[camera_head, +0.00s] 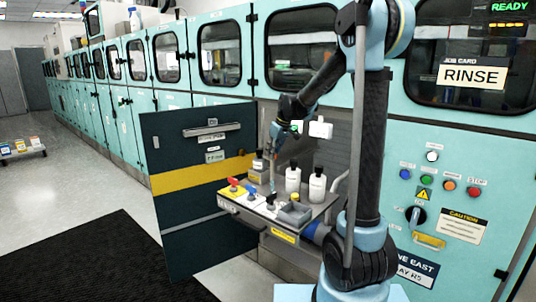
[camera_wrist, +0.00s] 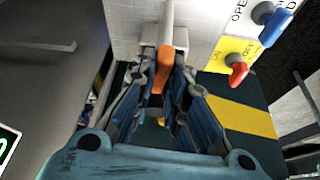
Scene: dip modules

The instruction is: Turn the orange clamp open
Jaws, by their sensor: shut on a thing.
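The orange clamp (camera_wrist: 160,78) shows in the wrist view as an orange lever below a pale grey block. My gripper (camera_wrist: 163,62) has its two fingers on either side of the lever and is shut on it. The fingers hide part of the lever. In the head view my gripper (camera_head: 271,178) points down over the pull-out shelf (camera_head: 312,209) in front of the teal machine. The orange clamp is too small and covered to make out clearly there.
A red handle (camera_wrist: 238,70) and a blue handle (camera_wrist: 275,28) stand right of the clamp, beside a label. Two white bottles (camera_head: 317,185) stand on the shelf, close right of my gripper. A dark open door (camera_head: 205,215) with a yellow band is at the left.

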